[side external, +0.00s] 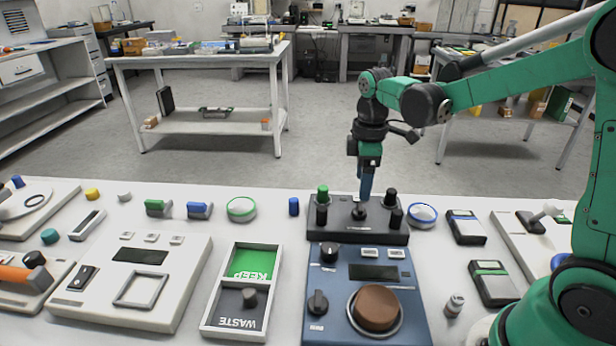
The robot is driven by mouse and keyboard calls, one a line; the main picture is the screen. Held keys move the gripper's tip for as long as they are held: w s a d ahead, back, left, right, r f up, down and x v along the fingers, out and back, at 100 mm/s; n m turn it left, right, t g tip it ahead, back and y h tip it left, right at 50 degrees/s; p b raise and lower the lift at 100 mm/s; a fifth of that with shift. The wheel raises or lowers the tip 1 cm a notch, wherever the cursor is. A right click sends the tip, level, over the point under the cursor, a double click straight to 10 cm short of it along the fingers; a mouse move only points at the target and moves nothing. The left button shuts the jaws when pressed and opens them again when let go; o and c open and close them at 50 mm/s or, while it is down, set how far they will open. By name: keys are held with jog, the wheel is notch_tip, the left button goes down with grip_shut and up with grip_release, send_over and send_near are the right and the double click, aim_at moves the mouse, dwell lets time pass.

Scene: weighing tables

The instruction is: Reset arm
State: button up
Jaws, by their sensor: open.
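My arm reaches in from the right, with the wrist bent so that my gripper (364,195) points straight down. My gripper is over the dark rack (338,232) behind the blue scale, close above or at a dark knob-like piece in its middle. I cannot tell whether the fingers touch that piece. The fingers look narrow from this side, and the gap between them is hidden. A green-topped cylinder and several dark cylinders stand on the rack around my gripper.
The blue scale (329,328) carries a brown round block (376,307). To its left are a KEEP/WASTE tray (207,324), holding a grey knobbed piece in WASTE, and a white scale (187,297). A blue-rimmed dish (422,215) stands right of the rack. Small items crowd the table.

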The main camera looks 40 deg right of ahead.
jog(key=s+a+r+m+t, duration=0.4)
jog(key=s+a+m+t, duration=0.3)
jog(key=m, duration=0.2)
jog(key=shift+r, duration=0.15)
